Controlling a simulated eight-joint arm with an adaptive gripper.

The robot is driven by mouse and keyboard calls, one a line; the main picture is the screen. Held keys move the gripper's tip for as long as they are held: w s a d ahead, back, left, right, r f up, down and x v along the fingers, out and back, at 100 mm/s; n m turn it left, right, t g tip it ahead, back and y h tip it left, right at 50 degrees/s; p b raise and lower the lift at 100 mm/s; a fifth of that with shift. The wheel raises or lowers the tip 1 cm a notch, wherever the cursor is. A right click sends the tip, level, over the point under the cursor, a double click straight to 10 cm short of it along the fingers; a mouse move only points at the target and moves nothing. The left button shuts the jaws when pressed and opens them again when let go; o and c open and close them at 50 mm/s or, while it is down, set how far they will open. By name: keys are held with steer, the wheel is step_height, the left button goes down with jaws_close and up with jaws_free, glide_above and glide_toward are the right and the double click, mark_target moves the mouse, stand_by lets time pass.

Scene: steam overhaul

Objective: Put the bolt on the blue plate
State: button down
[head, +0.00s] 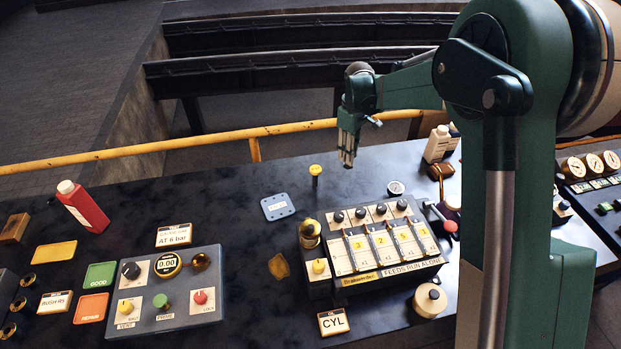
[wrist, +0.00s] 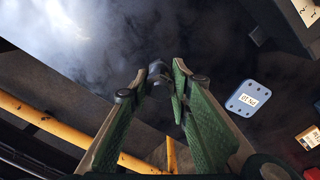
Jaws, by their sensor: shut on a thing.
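My gripper (head: 347,160) is raised above the back part of the dark bench, near the yellow rail. In the wrist view, my gripper (wrist: 158,78) has its green fingers closed around a small dark metal piece, which seems to be the bolt (wrist: 157,69). The fingers hide much of it, and I cannot make it out clearly in the head view.
A yellow-topped post (head: 315,171) stands behind the plate. A feed panel (head: 375,250) with a brass cup stands right of the plate. A gauge box (head: 165,290) and a red bottle (head: 83,206) are at left. The yellow rail (head: 200,142) runs along the back.

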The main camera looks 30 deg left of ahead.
steer(key=s+a+p, duration=0.2)
steer(key=s+a, duration=0.7)
steer(key=s, duration=0.2)
steer(key=r+m+p, duration=0.1)
steer(key=p, duration=0.2)
glide_above(278, 206)
steer(key=shift+s, duration=0.1)
step_height(278, 206, down, 6)
stand_by(0.3)
steer(key=shift+f, duration=0.15)
steer(key=shift+f, duration=1.8)
steer(key=shift+f, duration=0.15)
